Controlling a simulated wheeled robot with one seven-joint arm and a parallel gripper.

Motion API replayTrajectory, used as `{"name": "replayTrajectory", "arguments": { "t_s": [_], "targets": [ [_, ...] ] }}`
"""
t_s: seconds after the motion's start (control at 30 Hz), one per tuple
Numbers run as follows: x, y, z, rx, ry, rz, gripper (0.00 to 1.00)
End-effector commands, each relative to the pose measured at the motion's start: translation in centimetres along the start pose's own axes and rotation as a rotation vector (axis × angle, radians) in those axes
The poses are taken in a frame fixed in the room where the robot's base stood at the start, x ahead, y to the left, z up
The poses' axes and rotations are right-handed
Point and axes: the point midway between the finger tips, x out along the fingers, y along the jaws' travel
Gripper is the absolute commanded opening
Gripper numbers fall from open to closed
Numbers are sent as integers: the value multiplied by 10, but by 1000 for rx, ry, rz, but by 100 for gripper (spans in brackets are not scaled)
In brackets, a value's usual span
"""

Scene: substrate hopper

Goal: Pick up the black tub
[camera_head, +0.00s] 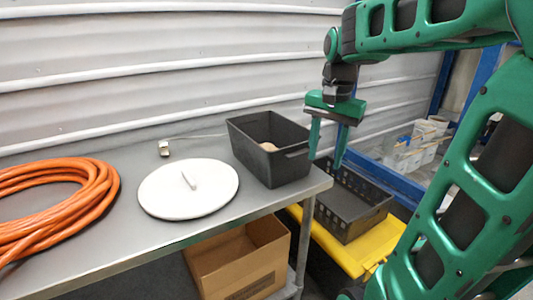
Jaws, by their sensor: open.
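The black tub (286,167) stands upright on the grey metal table, near its right end. It is a rectangular open box, and something tan lies inside it. My gripper (326,160) is open, with its two green fingers pointing down. In the picture the fingers appear just right of the tub's right end, and nothing is between them. I cannot tell how far they are from the tub in depth.
A white round lid (188,203) lies left of the tub. A small box (164,148) sits behind it. An orange hose coil (104,190) fills the table's left. A black crate (345,223) rests on a yellow lid (337,248). A cardboard box (238,272) is below. A corrugated wall stands behind.

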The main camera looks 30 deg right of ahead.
Motion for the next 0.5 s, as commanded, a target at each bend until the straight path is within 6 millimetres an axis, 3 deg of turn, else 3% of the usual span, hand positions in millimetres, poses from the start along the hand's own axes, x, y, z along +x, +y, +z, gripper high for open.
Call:
{"name": "replayTrajectory", "arguments": {
  "t_s": [0.1, 0.2, 0.37, 0.5],
  "targets": [
    [-27, -44, -30, 164, 6, -16, 44],
    [-42, -72, -47, 273, 6, -27, 44],
    [-56, -96, -61, 380, 4, -39, 44],
    [-50, -104, -63, 409, 0, -40, 44]
  ]
}}
